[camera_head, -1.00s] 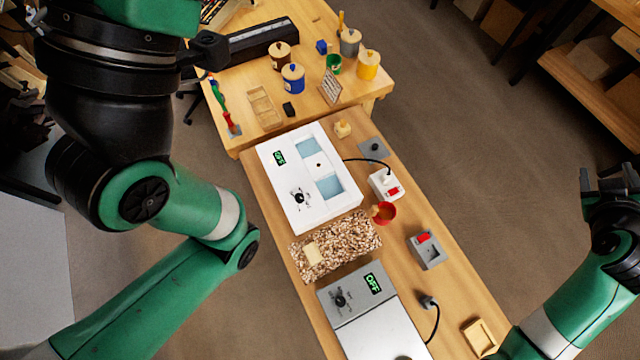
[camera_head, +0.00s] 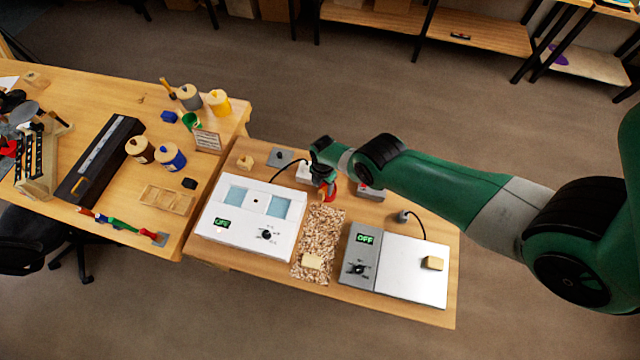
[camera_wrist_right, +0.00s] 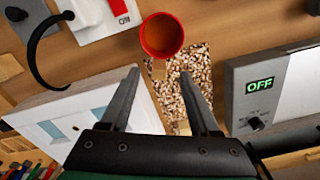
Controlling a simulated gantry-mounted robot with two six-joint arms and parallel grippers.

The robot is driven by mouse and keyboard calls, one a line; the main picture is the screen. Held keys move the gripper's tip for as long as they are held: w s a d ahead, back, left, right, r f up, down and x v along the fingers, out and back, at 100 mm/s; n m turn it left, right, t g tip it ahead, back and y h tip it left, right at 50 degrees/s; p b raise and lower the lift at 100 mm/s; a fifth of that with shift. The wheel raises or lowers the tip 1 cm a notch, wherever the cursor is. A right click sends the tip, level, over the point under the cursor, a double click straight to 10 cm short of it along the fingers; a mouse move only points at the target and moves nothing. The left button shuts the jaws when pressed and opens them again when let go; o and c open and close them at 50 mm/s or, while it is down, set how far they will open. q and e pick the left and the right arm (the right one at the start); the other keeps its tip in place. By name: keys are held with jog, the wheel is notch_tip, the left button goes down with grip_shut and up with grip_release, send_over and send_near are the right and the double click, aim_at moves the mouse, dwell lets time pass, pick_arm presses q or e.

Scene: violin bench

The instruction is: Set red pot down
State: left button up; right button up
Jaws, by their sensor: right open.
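The red pot (camera_wrist_right: 161,37) stands on the bench, with an orange-brown inside, just past the fingertips in the right wrist view. In the head view the red pot (camera_head: 331,192) shows partly from behind my right gripper, near the top end of the wood-chip patch. My right gripper (camera_wrist_right: 160,72) is open, its two dark fingers apart with nothing between them. In the head view my right gripper (camera_head: 325,176) is right by the pot; I cannot tell whether it touches it. My left gripper is out of view.
The wood-chip patch (camera_head: 320,235) holds a pale block (camera_head: 313,262). A white device (camera_head: 240,222) stands left of it and a grey device (camera_head: 410,266) reading OFF right of it. A white switch box (camera_head: 304,172) and a grey red-switch box (camera_head: 371,191) flank the pot.

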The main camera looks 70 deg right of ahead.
aim_at(322, 198)
notch_tip(322, 198, down, 11)
jog(key=b, duration=0.9)
jog(key=shift+r, duration=0.3)
grip_shut()
